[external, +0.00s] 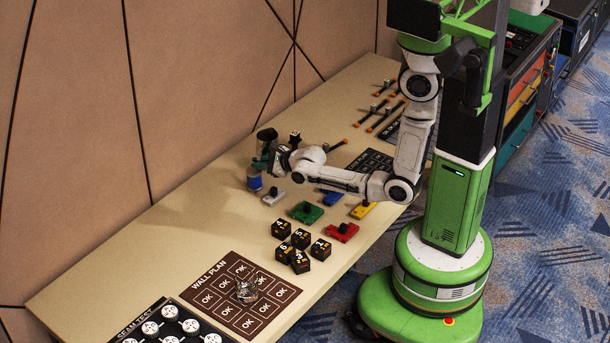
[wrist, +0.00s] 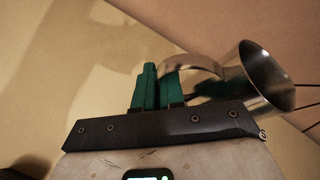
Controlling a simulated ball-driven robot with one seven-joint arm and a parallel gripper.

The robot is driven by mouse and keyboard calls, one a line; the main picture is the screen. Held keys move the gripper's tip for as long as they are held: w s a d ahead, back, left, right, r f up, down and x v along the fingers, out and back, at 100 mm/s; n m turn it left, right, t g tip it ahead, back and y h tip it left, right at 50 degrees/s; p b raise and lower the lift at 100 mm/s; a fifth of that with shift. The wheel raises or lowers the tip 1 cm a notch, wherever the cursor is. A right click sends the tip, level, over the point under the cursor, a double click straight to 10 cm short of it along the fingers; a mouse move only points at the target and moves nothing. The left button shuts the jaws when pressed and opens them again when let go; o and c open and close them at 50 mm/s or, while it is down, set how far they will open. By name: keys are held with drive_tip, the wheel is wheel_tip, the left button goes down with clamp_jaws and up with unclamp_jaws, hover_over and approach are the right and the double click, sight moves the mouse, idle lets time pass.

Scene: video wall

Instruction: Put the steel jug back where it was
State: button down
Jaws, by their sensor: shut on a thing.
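The steel jug (wrist: 262,80) shows in the wrist view as a shiny metal cup with its open mouth toward the right and a curved handle. My gripper (wrist: 160,85) has its green fingers closed at the handle, with the jug's body beside and beyond them. In the external view my gripper (external: 262,160) is over the far side of the table, near the wall. A dark, shiny shape just above it looks like the jug (external: 267,136).
A small grey-and-blue cylinder (external: 254,181) stands just below my gripper. A grey block (external: 273,196), a green block (external: 306,212) and black number cubes (external: 300,238) are nearby. A glass item (external: 246,291) is on the wall plan board (external: 205,283). The table's left-middle is clear.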

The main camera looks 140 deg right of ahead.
drive_tip(key=shift+w+a+f+b, duration=0.2)
drive_tip(key=shift+w+b, duration=0.1)
drive_tip(key=shift+b, duration=0.25)
drive_tip(key=w+a+r+n+t+y+b, duration=0.25)
drive_tip(key=w+a+n+t+b, duration=0.3)
drive_tip(key=w+a+b, duration=0.4)
drive_tip(key=shift+m+t, duration=0.25)
drive_tip(key=shift+m, duration=0.1)
drive_tip(key=f+x, duration=0.1)
drive_tip(key=x, duration=0.4)
drive_tip(key=a+f+x, duration=0.1)
drive_tip(key=x, duration=0.5)
drive_tip(key=w+a+f+b+x, duration=0.1)
drive_tip(key=x, duration=0.4)
drive_tip(key=shift+w+d+f, duration=0.2)
drive_tip(key=shift+d+f, duration=0.05)
drive_tip(key=shift+f, duration=1.55)
drive_tip(key=shift+f, duration=0.1)
